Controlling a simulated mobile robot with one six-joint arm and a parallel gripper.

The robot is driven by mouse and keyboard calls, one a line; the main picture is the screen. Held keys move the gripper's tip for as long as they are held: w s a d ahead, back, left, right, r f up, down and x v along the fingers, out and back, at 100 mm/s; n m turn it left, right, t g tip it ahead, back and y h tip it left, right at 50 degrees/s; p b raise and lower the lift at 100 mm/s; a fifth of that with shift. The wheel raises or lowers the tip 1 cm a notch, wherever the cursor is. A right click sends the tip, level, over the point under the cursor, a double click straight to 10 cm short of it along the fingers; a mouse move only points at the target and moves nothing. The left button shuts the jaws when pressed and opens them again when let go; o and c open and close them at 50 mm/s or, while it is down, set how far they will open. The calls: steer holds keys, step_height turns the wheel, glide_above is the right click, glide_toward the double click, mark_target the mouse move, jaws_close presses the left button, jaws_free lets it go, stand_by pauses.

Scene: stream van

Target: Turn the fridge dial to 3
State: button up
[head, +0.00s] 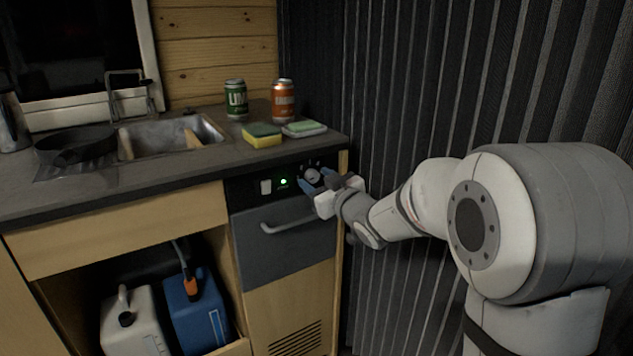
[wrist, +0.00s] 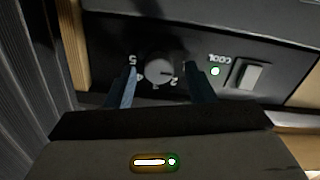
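The fridge dial (wrist: 158,71) is a round grey knob on the dark control panel. In the wrist view the panel appears turned over, with numbers around the knob; a 5 is readable at its left. A small mark on the knob points to the right in that view, and I cannot tell which number it meets. My gripper (wrist: 160,84) is open, with one blue-grey finger on each side of the knob. A gap shows between each finger and the knob. In the head view my gripper (head: 319,180) is at the panel, in front of the dial (head: 312,175).
Beside the dial are a lit green lamp (wrist: 215,71) and a pale rocker switch (wrist: 248,75). The grey fridge door (head: 280,240) with its handle (head: 288,222) is below. The counter edge overhangs the panel. A ribbed dark wall (head: 410,110) stands close on the right.

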steer(key=c, duration=0.9)
steer(key=shift+a, duration=0.1)
steer(key=shift+m, duration=0.3)
steer(key=m+p, duration=0.6)
steer(key=m, duration=0.2)
steer(key=m+p, duration=0.2)
steer(key=m, duration=0.2)
steer(key=shift+p, duration=0.3)
steer(key=m+p, duration=0.2)
steer(key=m, duration=0.3)
steer(key=shift+f, duration=0.2)
